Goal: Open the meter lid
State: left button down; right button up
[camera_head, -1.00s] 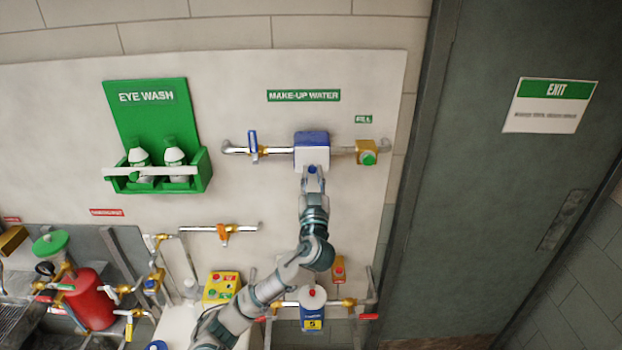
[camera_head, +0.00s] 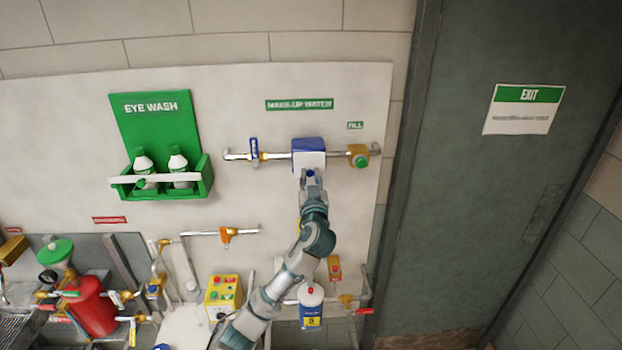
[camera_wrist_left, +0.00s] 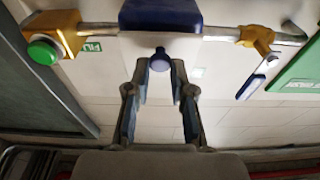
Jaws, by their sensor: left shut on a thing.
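The blue-and-white meter (camera_head: 309,154) sits on the make-up water pipe on the wall panel. It shows a blue part above a white part in the head view. A small dark blue knob (camera_wrist_left: 160,61) sticks out from the meter, whose blue part (camera_wrist_left: 160,14) is at the top of the left wrist view. My left gripper (camera_wrist_left: 160,80) is shut on this knob, with one finger on each side. In the head view my left gripper (camera_head: 311,178) is just below the meter, and its fingers partly hide the knob. My right gripper is not in view.
On the same pipe are a blue-handled valve (camera_head: 254,150) to the left and a brass valve with a green button (camera_head: 359,157) to the right. A green eye wash holder (camera_head: 160,145) hangs further left. A grey door (camera_head: 480,190) stands to the right.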

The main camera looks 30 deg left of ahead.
pick_arm(q)
jog(key=shift+a+r, duration=0.15)
jog(key=shift+r, duration=0.25)
dwell(0.3)
jog(key=c, duration=1)
grip_release()
jog(key=shift+f, duration=0.1)
jog(key=shift+w+a+f, duration=0.15)
jog(key=shift+f, duration=0.1)
jog(key=v, duration=1.2)
jog(key=shift+w+f, duration=0.1)
jog(key=shift+f, duration=0.1)
